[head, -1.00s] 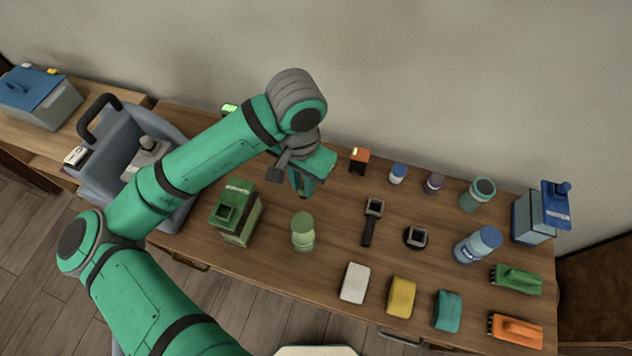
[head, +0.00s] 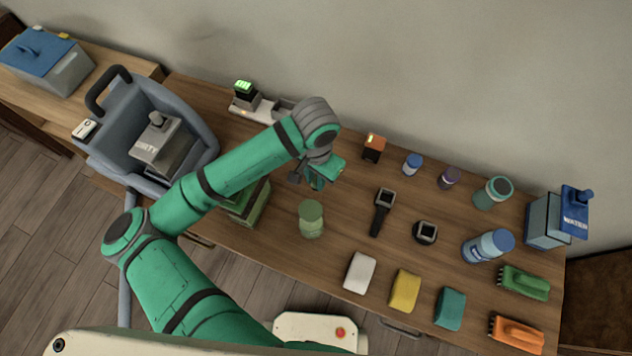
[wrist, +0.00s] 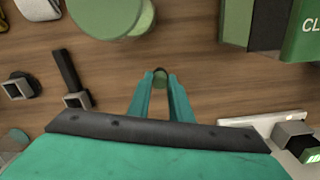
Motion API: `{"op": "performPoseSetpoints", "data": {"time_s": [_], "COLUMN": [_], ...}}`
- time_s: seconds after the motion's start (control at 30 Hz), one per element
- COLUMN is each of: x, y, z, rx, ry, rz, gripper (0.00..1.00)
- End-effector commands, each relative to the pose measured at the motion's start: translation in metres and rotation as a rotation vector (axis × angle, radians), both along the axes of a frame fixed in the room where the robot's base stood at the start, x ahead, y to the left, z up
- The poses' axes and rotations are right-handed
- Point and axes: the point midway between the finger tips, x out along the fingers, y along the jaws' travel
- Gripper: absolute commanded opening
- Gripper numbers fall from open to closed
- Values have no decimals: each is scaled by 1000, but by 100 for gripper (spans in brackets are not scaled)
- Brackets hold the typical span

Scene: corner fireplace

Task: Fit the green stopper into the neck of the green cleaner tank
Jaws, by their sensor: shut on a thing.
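The green cleaner tank (head: 258,207) stands on the table, largely hidden behind my arm in the head view. Its green side with part of a label shows at the top right of the wrist view (wrist: 301,40); its neck is not visible now. My gripper (wrist: 160,84) is shut on a small dark green cylinder, the green stopper (wrist: 160,77), at the fingertips. In the head view my gripper (head: 317,184) hangs over the table, to the right of the tank and behind the pale green jar. The stopper cannot be made out there.
The pale green jar (head: 311,220) stands near the tank; a black-handled tool (head: 381,212) lies to its right. A charger with a green light (head: 244,94) is at the back. Several sponges, bottles, brushes and a blue water tank (head: 556,217) fill the right side.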

Motion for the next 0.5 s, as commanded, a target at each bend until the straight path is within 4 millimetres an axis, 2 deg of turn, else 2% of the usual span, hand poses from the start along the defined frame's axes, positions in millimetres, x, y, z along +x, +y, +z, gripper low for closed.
{"op": "performPoseSetpoints", "data": {"time_s": [0.23, 0.5], "x": [0, 0], "y": [0, 0], "z": [-30, -32], "rx": [-1, -1], "ry": [1, -1], "rz": [1, 1], "gripper": [0, 0]}}
